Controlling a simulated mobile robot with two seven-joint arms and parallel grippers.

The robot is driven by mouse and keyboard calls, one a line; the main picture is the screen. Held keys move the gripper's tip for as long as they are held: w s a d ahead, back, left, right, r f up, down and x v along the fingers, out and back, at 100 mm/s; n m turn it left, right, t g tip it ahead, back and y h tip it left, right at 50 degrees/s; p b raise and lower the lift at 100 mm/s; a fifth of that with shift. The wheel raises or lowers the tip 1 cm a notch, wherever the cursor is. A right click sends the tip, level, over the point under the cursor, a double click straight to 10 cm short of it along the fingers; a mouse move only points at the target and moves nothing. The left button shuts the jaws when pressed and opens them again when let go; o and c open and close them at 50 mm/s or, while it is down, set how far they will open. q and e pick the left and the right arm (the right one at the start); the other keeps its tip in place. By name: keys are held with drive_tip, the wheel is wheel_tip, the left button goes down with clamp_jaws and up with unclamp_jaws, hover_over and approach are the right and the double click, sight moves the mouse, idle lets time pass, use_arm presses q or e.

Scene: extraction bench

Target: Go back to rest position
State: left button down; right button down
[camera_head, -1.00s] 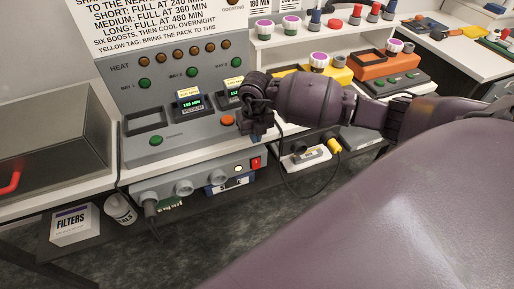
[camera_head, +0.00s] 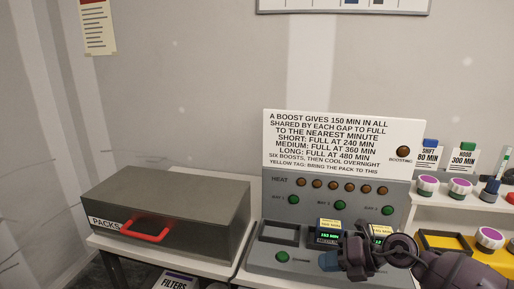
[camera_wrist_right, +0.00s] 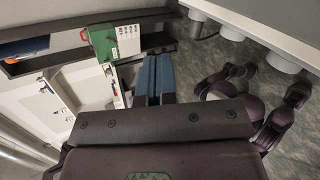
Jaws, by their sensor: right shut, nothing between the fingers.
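My right gripper (camera_head: 329,262) is at the lower right in the head view, in front of the grey heat console (camera_head: 270,264). Its blue fingers (camera_wrist_right: 154,78) are together in the right wrist view, with nothing between them. My right arm comes in from the lower right and covers part of the console's front. Whether the gripper touches the console cannot be told. My left gripper is not in view.
A grey box labelled PACKS (camera_head: 185,205) with a red handle stands left of the console. A white sign (camera_head: 340,140) rises behind it. Knobs and a yellow tray (camera_head: 448,241) are at the right. The wrist view shows a green box (camera_wrist_right: 103,42).

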wheel_tip(320, 180, up, 6)
drive_tip(key=a+f+m+t+y, duration=0.1)
drive_tip(key=m+t+y, duration=0.3)
drive_tip(key=m+t, duration=0.4)
drive_tip(key=s+d+f+m+t+h, duration=0.1)
drive_tip(key=s+d+f+m+h, duration=0.4)
drive_tip(key=f+m+h, duration=0.45)
drive_tip(key=s+d+f+m+t+h, duration=0.1)
drive_tip(key=s+d+f+m+h, duration=0.5)
drive_tip(key=m, duration=0.7)
drive_tip(key=s+f+m+g, duration=0.2)
drive_tip(key=s+f+m, duration=0.2)
drive_tip(key=s+f, duration=0.6)
drive_tip(key=s, duration=0.3)
drive_tip(key=shift+s+d+g, duration=0.15)
drive_tip(key=shift+d+g, duration=0.25)
drive_tip(key=shift+f, duration=0.1)
